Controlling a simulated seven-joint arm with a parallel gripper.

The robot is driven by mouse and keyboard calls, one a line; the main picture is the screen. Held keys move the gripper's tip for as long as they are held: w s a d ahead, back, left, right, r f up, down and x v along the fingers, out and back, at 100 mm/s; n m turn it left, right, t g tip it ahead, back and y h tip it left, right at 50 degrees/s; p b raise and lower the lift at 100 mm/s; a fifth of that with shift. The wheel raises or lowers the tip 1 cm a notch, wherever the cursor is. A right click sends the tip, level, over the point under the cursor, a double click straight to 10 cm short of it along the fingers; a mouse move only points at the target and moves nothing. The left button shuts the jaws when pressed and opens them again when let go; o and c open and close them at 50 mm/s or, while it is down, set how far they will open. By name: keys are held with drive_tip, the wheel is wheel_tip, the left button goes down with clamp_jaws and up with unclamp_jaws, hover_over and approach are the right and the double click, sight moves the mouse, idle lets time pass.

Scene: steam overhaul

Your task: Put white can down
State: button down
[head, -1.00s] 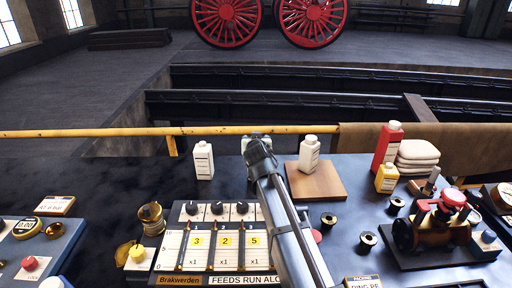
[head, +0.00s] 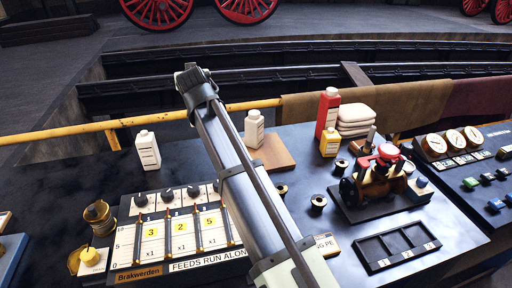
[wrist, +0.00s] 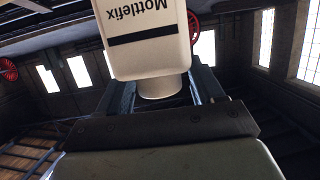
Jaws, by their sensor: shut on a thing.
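My gripper (head: 192,78) is raised past the back edge of the bench, near the yellow rail in the head view. In the wrist view my gripper (wrist: 165,92) is shut on a white can (wrist: 150,42) with a black stripe and the label "Mottlefix". The label reads upside down there, and the can's narrower neck sits between the fingers. In the head view the held can is hidden behind my gripper and arm. Another white container (head: 147,150) stands upright on the bench to the left. A third one (head: 254,130) stands on a wooden board (head: 272,153).
A red bottle (head: 327,112), a yellow container (head: 329,142) and folded cloths (head: 355,118) stand at the back. A valve assembly (head: 375,182) and an empty three-slot tray (head: 397,243) are to the right. A lever panel (head: 180,230) lies left of my arm. The yellow rail (head: 60,134) runs behind.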

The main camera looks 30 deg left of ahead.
drive_tip(key=r, duration=0.6)
drive_tip(key=shift+w+d, duration=0.3)
drive_tip(key=shift+d, duration=0.1)
drive_tip(key=w+d, duration=0.6)
drive_tip(key=d, duration=0.4)
drive_tip(key=w+d, duration=0.6)
drive_tip(key=d, duration=0.5)
wheel_tip(320, 180, down, 21)
drive_tip(key=shift+s+a+m+t+h, duration=0.15)
drive_tip(key=shift+m+t+h, duration=0.15)
drive_tip(key=shift+m+h, duration=0.1)
drive_tip(key=shift+f, duration=0.2)
drive_tip(key=shift+c, duration=0.7)
unclamp_jaws()
